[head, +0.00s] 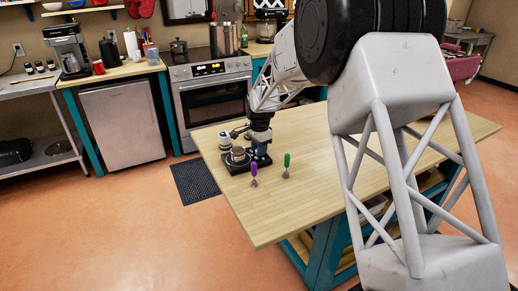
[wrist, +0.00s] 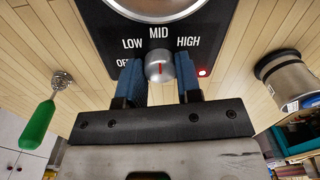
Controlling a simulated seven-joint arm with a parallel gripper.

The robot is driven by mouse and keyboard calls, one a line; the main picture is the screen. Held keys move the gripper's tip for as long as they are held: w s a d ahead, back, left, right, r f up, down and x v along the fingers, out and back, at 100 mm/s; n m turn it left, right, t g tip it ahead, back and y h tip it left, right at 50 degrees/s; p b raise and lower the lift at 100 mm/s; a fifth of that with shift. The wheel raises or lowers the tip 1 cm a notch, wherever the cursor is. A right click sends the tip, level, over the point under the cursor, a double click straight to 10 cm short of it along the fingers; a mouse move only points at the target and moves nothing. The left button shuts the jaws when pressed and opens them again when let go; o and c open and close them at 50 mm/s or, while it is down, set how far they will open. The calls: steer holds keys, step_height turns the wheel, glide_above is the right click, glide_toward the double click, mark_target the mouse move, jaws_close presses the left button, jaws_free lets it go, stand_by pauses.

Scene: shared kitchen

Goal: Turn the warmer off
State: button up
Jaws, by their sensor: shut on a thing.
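The warmer (wrist: 100,30) is a black box with a round metal plate (wrist: 160,6) on top. Its front panel reads OFF, LOW, MID and HIGH around a silver knob (wrist: 160,67). The knob's red mark points up toward MID. A small red light (wrist: 203,72) glows at the panel's right. My gripper (wrist: 161,82) has its blue-padded fingers on either side of the knob and is shut on it. In the head view the warmer (head: 237,163) stands near the table's left corner, with my gripper (head: 260,156) at its right side, partly hiding it.
A green-handled tool (head: 287,162) and a purple-handled tool (head: 254,172) stand on the wooden table (head: 300,205) near the warmer. A small canister (head: 224,141) stands behind it; a canister also shows at right in the wrist view (wrist: 287,82). The table's front is clear.

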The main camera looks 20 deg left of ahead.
steer(key=shift+n, duration=0.4)
steer(key=n, duration=0.8)
steer(key=shift+n, duration=0.4)
steer(key=n, duration=0.4)
steer(key=shift+n+g, duration=0.3)
steer(key=shift+n, duration=1.9)
steer(key=o, duration=0.9)
steer(key=shift+o, duration=0.2)
steer(key=shift+r, duration=0.1)
